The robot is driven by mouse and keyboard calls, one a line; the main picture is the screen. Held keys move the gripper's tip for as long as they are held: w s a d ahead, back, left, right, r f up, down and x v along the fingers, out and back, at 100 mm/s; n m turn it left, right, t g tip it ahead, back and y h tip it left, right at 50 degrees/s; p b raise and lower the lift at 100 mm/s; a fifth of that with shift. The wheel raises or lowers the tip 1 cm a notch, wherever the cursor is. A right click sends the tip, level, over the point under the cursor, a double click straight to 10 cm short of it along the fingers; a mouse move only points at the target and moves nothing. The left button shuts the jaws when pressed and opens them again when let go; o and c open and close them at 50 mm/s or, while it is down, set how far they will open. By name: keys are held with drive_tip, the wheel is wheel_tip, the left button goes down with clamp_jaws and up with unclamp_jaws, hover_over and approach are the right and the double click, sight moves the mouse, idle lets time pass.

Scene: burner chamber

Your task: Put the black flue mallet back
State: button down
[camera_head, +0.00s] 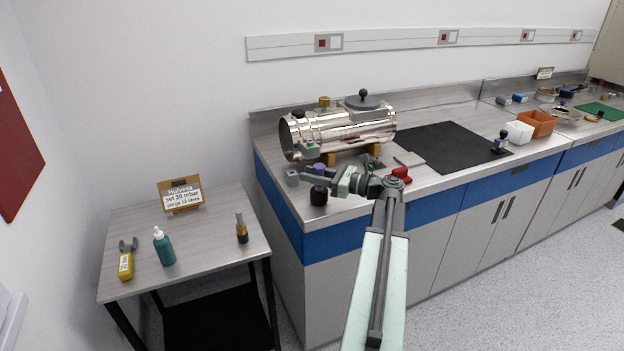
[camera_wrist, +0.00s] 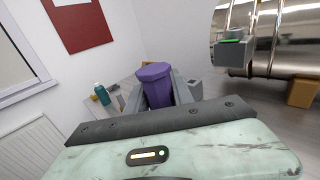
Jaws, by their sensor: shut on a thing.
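The black flue mallet (camera_head: 319,196), as I take it, is upright in my gripper (camera_head: 317,181), with a black lower end and a purple upper part. In the wrist view its purple many-sided top (camera_wrist: 155,86) stands between the grey jaws, and its lower end is hidden. My gripper is shut on it, over the near left corner of the long counter. I cannot tell whether the black end touches the counter.
The shiny metal burner chamber (camera_head: 350,128) lies behind my gripper. A small grey block (camera_head: 292,177) is left of the mallet and a red item (camera_head: 401,174) right. A dark mat (camera_head: 450,146) lies farther right. The lower side table (camera_head: 205,240) holds a sign, teal bottle and tools.

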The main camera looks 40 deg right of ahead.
drive_tip(key=shift+f, duration=0.1)
drive_tip(key=c, duration=1.1)
unclamp_jaws()
drive_tip(key=shift+s, duration=0.1)
drive_tip(key=shift+s+d+r, duration=0.1)
drive_tip(key=shift+s+r, duration=0.1)
drive_tip(key=shift+r, duration=0.05)
drive_tip(key=v, duration=1.1)
drive_tip(key=shift+s+d+f, duration=0.1)
drive_tip(key=shift+s+d, duration=0.05)
drive_tip(key=shift+s, duration=0.15)
